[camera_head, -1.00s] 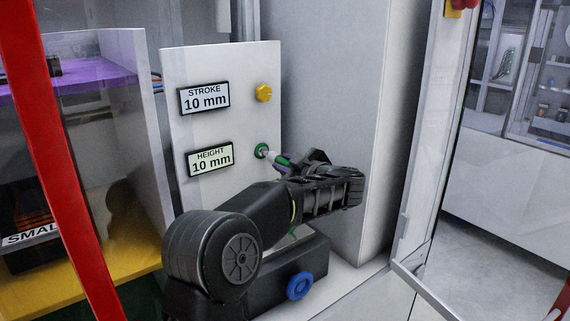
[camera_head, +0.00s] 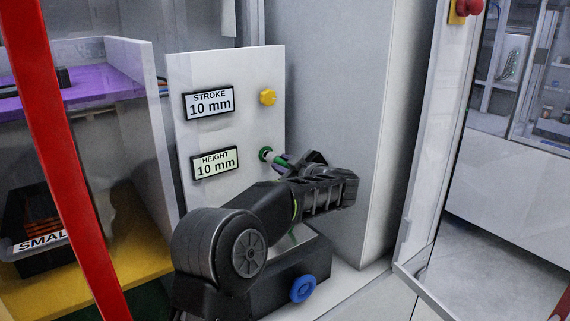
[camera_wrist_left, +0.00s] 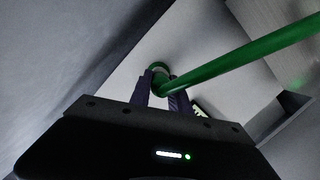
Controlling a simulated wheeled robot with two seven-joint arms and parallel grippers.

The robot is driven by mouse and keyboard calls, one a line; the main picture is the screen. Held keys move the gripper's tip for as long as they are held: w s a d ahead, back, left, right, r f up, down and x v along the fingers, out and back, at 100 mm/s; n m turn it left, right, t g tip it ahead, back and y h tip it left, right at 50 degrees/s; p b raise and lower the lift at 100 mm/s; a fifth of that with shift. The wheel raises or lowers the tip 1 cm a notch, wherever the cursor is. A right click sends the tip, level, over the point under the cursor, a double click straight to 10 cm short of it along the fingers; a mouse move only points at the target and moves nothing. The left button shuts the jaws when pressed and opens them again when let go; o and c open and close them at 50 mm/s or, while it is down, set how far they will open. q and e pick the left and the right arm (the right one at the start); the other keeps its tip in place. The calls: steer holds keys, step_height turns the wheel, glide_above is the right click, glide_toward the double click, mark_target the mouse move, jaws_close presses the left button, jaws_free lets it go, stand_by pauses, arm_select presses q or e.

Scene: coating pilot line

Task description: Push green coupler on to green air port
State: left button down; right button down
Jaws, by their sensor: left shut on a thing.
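The green air port (camera_head: 265,153) is a green ring low on the white panel's right side. My left gripper (camera_head: 288,165) is in front of it, its fingers pointing at the panel. It is shut on the green coupler, which is mostly hidden by the fingers in the head view. A pale piece (camera_head: 274,157) shows between port and gripper. In the left wrist view the green coupler (camera_wrist_left: 161,88) sits between the fingertips, with a thick green hose (camera_wrist_left: 240,56) running to the upper right. A green ring (camera_wrist_left: 157,67) shows just past the fingertips. I cannot tell whether coupler and port are fully engaged.
The white panel (camera_head: 228,72) carries a yellow knob (camera_head: 267,97), a STROKE display (camera_head: 209,103) and a HEIGHT display (camera_head: 214,163). A grey cabinet wall (camera_head: 330,90) stands close on the right. A red post (camera_head: 62,160) crosses the left foreground.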

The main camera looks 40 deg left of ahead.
arm_select(q)
steer(key=shift+w+a+p, duration=0.1)
steer(key=shift+a+p, duration=0.25)
steer(key=shift+a, duration=0.1)
steer(key=c, duration=1.1)
jaws_free()
steer(key=shift+a, duration=0.1)
steer(key=shift+c, duration=0.2)
steer(key=b+v, duration=0.1)
steer(key=v, duration=0.7)
steer(key=shift+f, duration=0.1)
